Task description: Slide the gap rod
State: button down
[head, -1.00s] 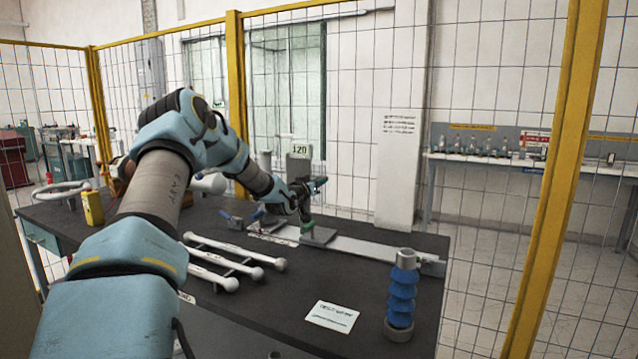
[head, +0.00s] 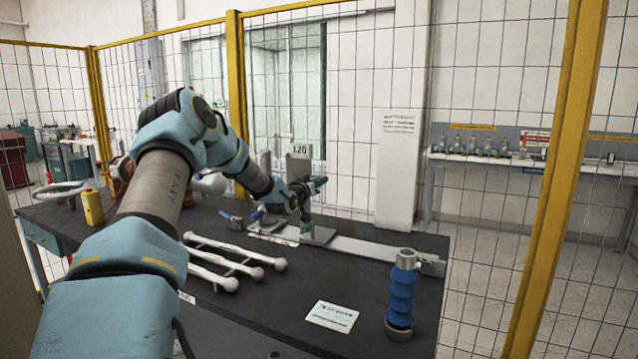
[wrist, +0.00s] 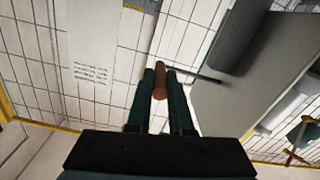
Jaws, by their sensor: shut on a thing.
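In the wrist view, the dark green fingers of my gripper (wrist: 161,95) are shut on a brown cylindrical grip (wrist: 160,80). A thin dark rod (wrist: 200,75) runs from beside the grip to the right, towards a large grey body; I take grip and rod to be the gap rod. In the head view, my gripper (head: 306,218) is over the far part of the dark table, beside a grey block (head: 319,236) on a long pale rail (head: 365,248). My wrist hides the gap rod there. An upright grey plate marked 120 (head: 300,165) stands behind my wrist.
A blue ribbed bushing (head: 402,295) stands upright at the table's front right. A white card (head: 332,316) lies left of it. White rods with ball ends (head: 235,250) lie near my arm. A yellow container (head: 93,207) stands at left. Mesh fencing surrounds the table.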

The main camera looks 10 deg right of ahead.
jog(key=s+d+b, duration=0.7)
jog(key=d, duration=0.2)
jog(key=shift+s, duration=0.15)
jog(key=c, duration=0.8)
grip_release()
jog(key=b+v, duration=0.4)
jog(key=v, duration=0.7)
